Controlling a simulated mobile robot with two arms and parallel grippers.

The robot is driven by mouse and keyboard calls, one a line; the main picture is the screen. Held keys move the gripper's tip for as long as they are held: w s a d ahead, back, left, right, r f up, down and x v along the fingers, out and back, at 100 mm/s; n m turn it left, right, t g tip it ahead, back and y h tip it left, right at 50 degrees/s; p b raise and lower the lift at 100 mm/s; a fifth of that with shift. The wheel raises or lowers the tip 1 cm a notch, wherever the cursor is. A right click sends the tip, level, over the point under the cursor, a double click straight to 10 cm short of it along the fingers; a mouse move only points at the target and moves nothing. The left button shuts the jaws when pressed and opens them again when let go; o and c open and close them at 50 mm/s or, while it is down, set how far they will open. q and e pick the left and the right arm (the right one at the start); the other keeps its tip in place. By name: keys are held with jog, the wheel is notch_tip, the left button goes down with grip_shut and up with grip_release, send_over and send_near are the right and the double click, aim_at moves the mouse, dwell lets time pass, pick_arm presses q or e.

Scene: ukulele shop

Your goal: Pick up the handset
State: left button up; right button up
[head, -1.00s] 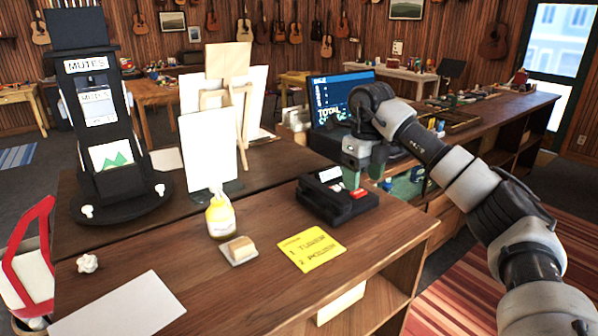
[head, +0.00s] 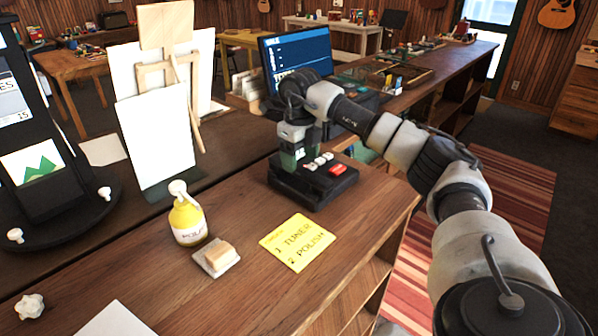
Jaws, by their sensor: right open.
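A black desk device (head: 318,190) with white keys and a red key sits on the wooden counter; it looks like a payment terminal or phone base. I cannot make out a separate handset on it, and my right gripper covers its back left part. My right gripper (head: 291,160) is open and points down over that part, very close to it. Whether the fingers touch the device I cannot tell. My left gripper is not in view.
A yellow note (head: 297,243), a sponge-like block on a small tray (head: 216,257) and a yellow pump bottle (head: 187,218) stand in front and left. A white board (head: 154,135) stands behind. A monitor (head: 296,58) is beyond my arm. The counter's right edge is near the device.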

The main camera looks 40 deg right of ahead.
aim_at(299, 169)
notch_tip(299, 169, down, 4)
jog(key=shift+a+r+p, duration=0.1)
jog(key=shift+r+p, duration=0.05)
jog(key=shift+p, duration=0.6)
jog(key=shift+f, duration=0.45)
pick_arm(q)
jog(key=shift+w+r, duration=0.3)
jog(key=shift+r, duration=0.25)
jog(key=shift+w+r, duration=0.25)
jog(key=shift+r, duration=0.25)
pick_arm(e)
jog(key=c, duration=1)
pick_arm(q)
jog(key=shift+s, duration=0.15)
pick_arm(e)
jog(key=shift+c, duration=0.5)
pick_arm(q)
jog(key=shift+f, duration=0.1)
pick_arm(e)
jog(key=shift+r, duration=0.1)
